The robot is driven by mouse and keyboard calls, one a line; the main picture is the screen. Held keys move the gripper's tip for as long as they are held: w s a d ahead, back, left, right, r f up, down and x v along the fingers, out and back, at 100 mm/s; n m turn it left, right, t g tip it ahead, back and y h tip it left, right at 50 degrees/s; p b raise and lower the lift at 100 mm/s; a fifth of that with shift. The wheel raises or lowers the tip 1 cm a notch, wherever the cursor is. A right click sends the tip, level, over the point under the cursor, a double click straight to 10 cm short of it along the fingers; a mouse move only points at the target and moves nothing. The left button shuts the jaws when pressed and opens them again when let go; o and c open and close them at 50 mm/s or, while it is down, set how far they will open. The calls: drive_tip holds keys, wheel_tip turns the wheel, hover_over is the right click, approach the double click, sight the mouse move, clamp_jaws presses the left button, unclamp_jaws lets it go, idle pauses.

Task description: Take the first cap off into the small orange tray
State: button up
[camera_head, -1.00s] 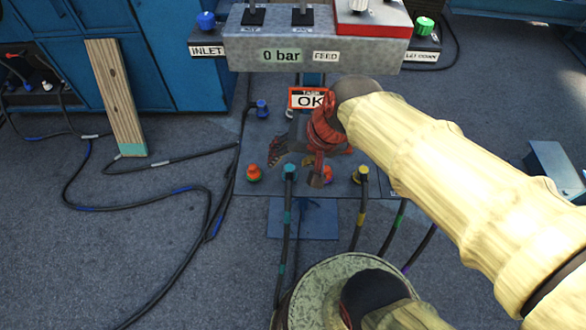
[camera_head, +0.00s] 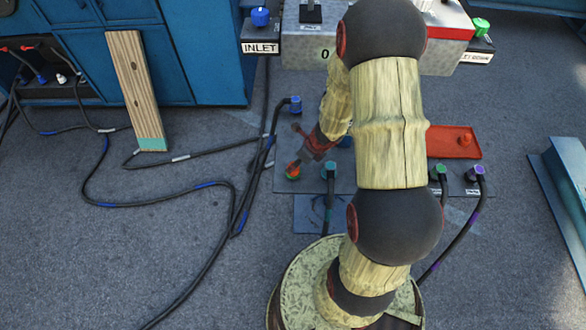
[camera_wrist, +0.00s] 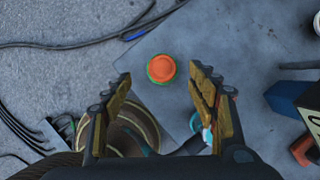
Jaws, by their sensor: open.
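An orange cap with a green ring at its base (camera_wrist: 161,68) stands on the grey plate, just ahead of and between my fingertips in the wrist view. It also shows in the head view (camera_head: 293,173), at the plate's left edge. My gripper (camera_wrist: 160,78) is open and empty, its two fingers apart on either side of the cap's line. In the head view my gripper (camera_head: 299,161) is just above the cap; contact cannot be made out. The small orange tray (camera_head: 440,152) lies right of my arm, with a small orange-red knob-like thing at its right end.
Plugs with cables stand along the plate: blue (camera_head: 295,104), teal (camera_head: 329,170), green (camera_head: 438,173) and purple (camera_head: 475,174). The grey panel with the INLET label (camera_head: 261,48) stands behind. A wooden plank (camera_head: 136,90) leans at left. My arm hides the plate's middle.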

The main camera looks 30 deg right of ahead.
drive_tip(key=b+x, duration=0.1)
drive_tip(key=x, duration=0.2)
drive_tip(key=b+x, duration=0.2)
drive_tip(key=x, duration=0.1)
drive_tip(key=shift+w+d+f, duration=0.15)
drive_tip(key=shift+f, duration=0.2)
drive_tip(key=shift+r, duration=0.1)
drive_tip(key=shift+c, duration=0.9)
drive_tip(key=c, duration=1.1)
